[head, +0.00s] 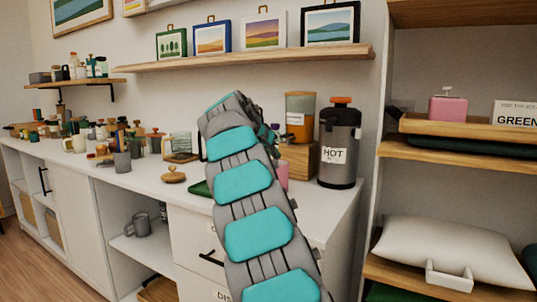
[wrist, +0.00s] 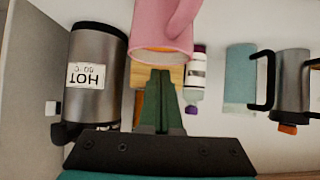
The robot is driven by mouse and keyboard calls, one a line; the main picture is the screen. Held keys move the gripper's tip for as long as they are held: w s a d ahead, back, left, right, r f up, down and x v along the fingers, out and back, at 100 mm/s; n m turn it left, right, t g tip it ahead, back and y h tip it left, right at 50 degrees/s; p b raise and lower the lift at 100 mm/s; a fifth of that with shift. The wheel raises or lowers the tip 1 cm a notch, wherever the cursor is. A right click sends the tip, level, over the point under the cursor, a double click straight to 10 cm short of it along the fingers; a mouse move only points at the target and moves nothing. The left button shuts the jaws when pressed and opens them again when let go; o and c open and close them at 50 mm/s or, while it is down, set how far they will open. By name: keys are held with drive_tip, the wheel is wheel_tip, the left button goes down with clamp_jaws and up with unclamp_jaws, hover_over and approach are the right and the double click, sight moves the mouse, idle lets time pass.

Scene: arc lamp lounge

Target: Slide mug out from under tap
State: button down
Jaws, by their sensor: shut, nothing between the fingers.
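A pink mug (wrist: 158,22) is at the top middle of the wrist view, with its handle to the upper right and its rim towards my fingers. In the head view a strip of the pink mug (head: 283,176) shows behind my arm, left of the dispenser. A grey dispenser (head: 340,150) marked HOT stands on the counter; it is at the left in the wrist view (wrist: 96,75). I cannot make out its tap clearly. My gripper (wrist: 160,74) is shut and empty, its green fingertips close to the mug's rim; contact cannot be told. My arm hides it in the head view.
A wooden box (head: 301,160) stands beside the dispenser. A round wooden lid (head: 173,175) lies on the counter.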

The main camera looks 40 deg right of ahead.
drive_tip(key=shift+x, duration=1.6)
drive_tip(key=a+b, duration=0.1)
drive_tip(key=s+a+b, duration=0.1)
drive_tip(key=a, duration=0.1)
drive_tip(key=s+a+b, duration=0.1)
drive_tip(key=a, duration=0.1)
drive_tip(key=shift+s+a+f+b, duration=0.1)
drive_tip(key=shift+a+f+b, duration=0.05)
drive_tip(key=shift+f+b, duration=0.15)
drive_tip(key=shift+s+a+r, duration=0.1)
drive_tip(key=shift+s+a, duration=0.05)
drive_tip(key=shift+a, duration=0.25)
drive_tip(key=shift+r, duration=0.1)
drive_tip(key=shift+s+r+p, duration=0.1)
drive_tip(key=shift+r+p, duration=0.2)
drive_tip(key=shift+r, duration=0.55)
